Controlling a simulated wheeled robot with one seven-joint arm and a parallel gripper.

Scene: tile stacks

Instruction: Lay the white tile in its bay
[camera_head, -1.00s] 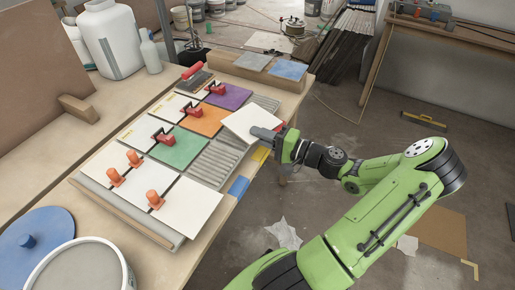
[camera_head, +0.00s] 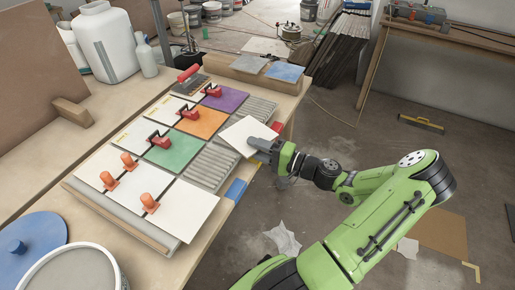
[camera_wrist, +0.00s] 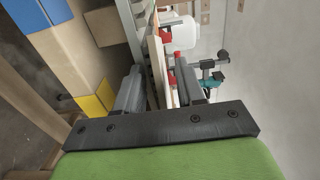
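The white tile (camera_head: 246,131) is in my gripper (camera_head: 262,146), held by its right edge and tilted over the right column of the tile board. It hides part of the grey ridged bed there. Bare ridged bed shows nearer than the tile (camera_head: 209,167) and beyond it (camera_head: 258,108). In the wrist view the tile (camera_wrist: 158,69) shows edge-on between the two fingers (camera_wrist: 157,88). Whether it touches the bed I cannot tell.
Red clamps (camera_head: 158,140) stand up along the joints. Blue (camera_head: 236,189) and red (camera_head: 278,127) patches mark the table edge.

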